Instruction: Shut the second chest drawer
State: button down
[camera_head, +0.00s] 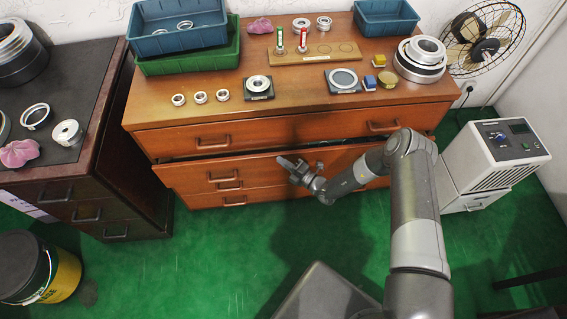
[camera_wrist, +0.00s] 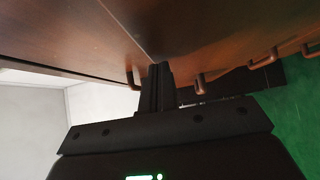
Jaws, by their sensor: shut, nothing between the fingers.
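The wooden chest (camera_head: 144,108) stands against the wall in the head view. Its second drawer (camera_head: 190,177) sticks out below the top drawer (camera_head: 262,134), with a narrow dark gap above its front. My gripper (camera_head: 284,161) is shut and empty, in front of the second drawer near the middle of its front. In the wrist view my closed fingers (camera_wrist: 160,72) point up close to a brown wooden surface. I cannot tell whether they touch it. My forearm hides the right part of the second drawer in the head view.
Blue bins (camera_head: 176,42), a green bin (camera_head: 190,63) and several bearing rings stand on the chest top. A dark cabinet (camera_head: 100,185) is at left, with a yellow-black bucket (camera_head: 62,275) before it. A white appliance (camera_head: 480,160) is at right. Green floor lies clear in front.

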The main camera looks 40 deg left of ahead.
jog(key=shift+w+a, duration=0.85)
jog(key=shift+w, duration=0.1)
jog(key=s+d, duration=0.3)
jog(key=d, duration=0.9)
jog(key=shift+d, duration=0.4)
